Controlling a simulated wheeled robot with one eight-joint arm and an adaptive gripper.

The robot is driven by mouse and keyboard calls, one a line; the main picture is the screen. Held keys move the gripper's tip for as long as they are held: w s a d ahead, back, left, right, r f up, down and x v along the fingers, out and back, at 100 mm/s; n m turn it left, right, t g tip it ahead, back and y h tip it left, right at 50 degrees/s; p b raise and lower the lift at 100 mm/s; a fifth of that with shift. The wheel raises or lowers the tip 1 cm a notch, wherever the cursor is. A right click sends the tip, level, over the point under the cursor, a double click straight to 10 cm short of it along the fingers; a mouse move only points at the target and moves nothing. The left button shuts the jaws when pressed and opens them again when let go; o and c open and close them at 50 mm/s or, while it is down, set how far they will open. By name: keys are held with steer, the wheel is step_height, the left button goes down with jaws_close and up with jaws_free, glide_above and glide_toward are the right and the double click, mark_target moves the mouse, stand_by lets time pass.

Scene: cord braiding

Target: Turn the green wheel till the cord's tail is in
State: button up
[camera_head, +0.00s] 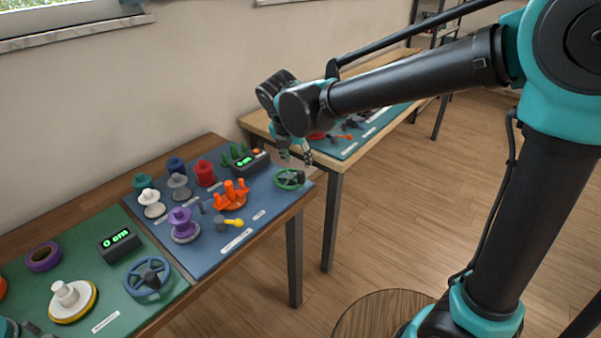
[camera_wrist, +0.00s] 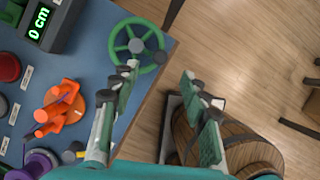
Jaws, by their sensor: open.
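The green wheel (camera_head: 290,179) lies flat at the right end of the blue mat, with a dark knob on its rim. In the wrist view the green wheel (camera_wrist: 137,45) is at the upper middle, just beyond one fingertip. My gripper (camera_head: 296,158) is open and empty above the wheel, fingers pointing down; it also shows in the wrist view (camera_wrist: 165,78). A dark counter box (camera_head: 247,162) beside the wheel shows green digits, readable as "0 cm" in the wrist view (camera_wrist: 39,23).
An orange pronged piece (camera_head: 232,194), a purple spool (camera_head: 183,224), a red spool (camera_head: 205,173) and a yellow-knobbed lever (camera_head: 235,222) stand on the blue mat (camera_head: 205,262). A blue wheel (camera_head: 147,277) is on the green mat at left. The table edge is close beside the green wheel.

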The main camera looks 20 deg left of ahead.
mark_target(301, 172)
steer(key=x, duration=0.8)
steer(key=shift+f, duration=0.2)
jaws_close()
